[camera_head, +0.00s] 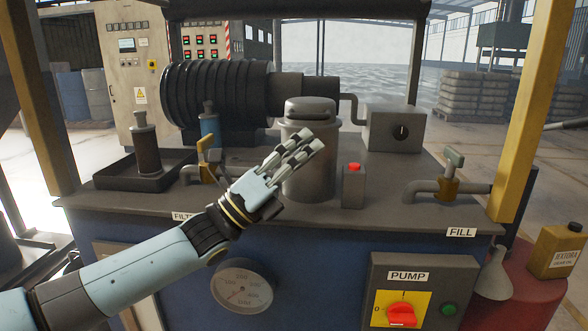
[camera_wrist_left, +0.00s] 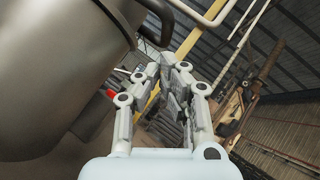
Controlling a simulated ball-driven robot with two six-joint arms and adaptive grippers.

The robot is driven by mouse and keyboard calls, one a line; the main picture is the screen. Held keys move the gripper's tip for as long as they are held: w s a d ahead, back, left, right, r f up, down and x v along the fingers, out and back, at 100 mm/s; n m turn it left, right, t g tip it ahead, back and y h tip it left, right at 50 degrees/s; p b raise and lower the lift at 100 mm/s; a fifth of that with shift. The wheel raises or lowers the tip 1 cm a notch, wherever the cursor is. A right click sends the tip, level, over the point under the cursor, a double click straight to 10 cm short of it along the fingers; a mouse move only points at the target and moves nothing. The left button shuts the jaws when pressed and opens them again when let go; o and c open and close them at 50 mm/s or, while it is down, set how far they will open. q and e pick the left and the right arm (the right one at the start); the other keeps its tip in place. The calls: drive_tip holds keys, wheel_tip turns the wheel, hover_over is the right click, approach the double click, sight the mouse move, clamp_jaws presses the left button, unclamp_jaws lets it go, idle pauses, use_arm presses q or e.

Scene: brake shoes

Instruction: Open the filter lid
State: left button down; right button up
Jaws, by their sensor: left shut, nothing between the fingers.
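The filter is a grey metal canister (camera_head: 310,184) standing on the machine's top. Its lid (camera_head: 309,126), with a rounded handle (camera_head: 309,104) on top, appears to sit closed on the canister. My left gripper (camera_head: 312,143) is shut and empty. In the head view it overlaps the upper front of the canister, just below the lid handle; whether it touches is unclear. In the left wrist view the gripper (camera_wrist_left: 177,72) points past the large canister (camera_wrist_left: 45,75) on the left, with a gap between them. My right gripper is not in view.
A red-button box (camera_head: 354,185) stands right of the canister. A tap with a yellow lever (camera_head: 207,155) is at the left, and a fill tap (camera_head: 447,185) at the right. A black ribbed motor (camera_head: 215,94) lies behind. A yellow post (camera_head: 533,100) rises at right.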

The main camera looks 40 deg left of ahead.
use_arm(q)
drive_tip(key=shift+w+a+r, duration=0.15)
drive_tip(key=shift+w+r, duration=0.1)
drive_tip(key=shift+r, duration=0.2)
drive_tip(key=shift+r, duration=0.1)
